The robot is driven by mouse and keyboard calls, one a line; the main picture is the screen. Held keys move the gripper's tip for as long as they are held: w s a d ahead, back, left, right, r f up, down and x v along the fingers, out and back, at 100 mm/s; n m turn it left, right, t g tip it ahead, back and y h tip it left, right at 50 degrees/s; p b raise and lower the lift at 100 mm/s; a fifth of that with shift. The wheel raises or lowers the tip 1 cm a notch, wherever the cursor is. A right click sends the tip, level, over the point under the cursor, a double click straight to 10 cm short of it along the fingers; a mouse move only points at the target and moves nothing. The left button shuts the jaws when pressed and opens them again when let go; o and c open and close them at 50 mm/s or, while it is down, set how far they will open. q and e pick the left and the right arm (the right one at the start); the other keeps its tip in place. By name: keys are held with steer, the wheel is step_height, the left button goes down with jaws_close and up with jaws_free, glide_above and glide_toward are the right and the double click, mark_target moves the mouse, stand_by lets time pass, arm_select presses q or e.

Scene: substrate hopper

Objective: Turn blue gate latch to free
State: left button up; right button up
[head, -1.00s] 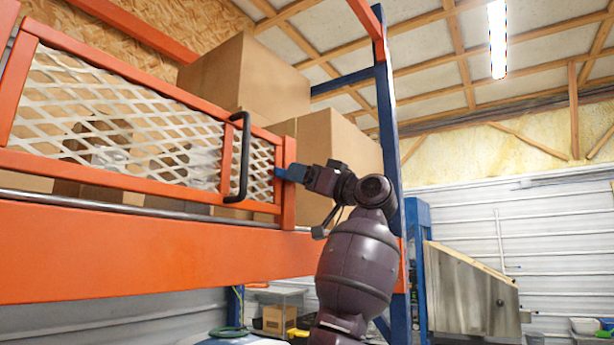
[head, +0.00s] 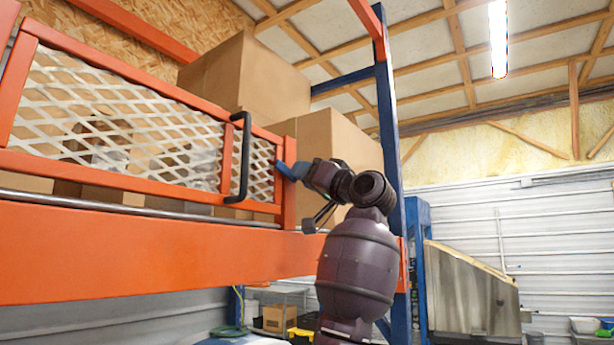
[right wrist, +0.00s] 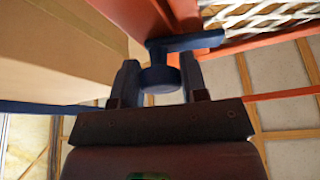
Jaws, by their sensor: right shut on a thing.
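The blue gate latch (head: 286,170) is at the right end of the orange-framed mesh gate (head: 120,181). Its bar lies across the gate's right edge and is tilted, its left end higher than its right. My right gripper (head: 304,172) is shut on the latch at its right end. In the right wrist view the round latch hub (right wrist: 159,78) sits between the two fingers of the gripper (right wrist: 160,64), and the latch bar (right wrist: 195,41) reaches right toward the mesh. The gripper hides part of the latch in the head view. My left gripper is not in view.
A black handle (head: 241,157) stands on the gate left of the latch. Cardboard boxes (head: 245,75) fill the shelf behind the gate. An orange beam (head: 150,247) runs below, and a blue post (head: 391,130) rises to the right.

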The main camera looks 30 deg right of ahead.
steer(key=m+h, duration=0.1)
steer(key=m, duration=0.1)
steer(key=m+h, duration=0.1)
steer(key=m, duration=0.2)
steer(key=shift+h+p, duration=0.4)
steer(key=m+h, duration=0.1)
steer(key=m, duration=0.1)
steer(key=m+h, duration=0.1)
steer(key=m, duration=0.2)
steer(key=shift+a+r+g+p, duration=0.1)
steer(key=shift+g+p, duration=0.3)
steer(key=m, duration=0.3)
steer(key=shift+g+h, duration=0.4)
steer(key=shift+m+g+h+p, duration=0.4)
steer(key=shift+m+g, duration=0.5)
steer(key=shift+m, duration=1.4)
steer(key=o, duration=0.9)
steer(key=shift+s, duration=0.1)
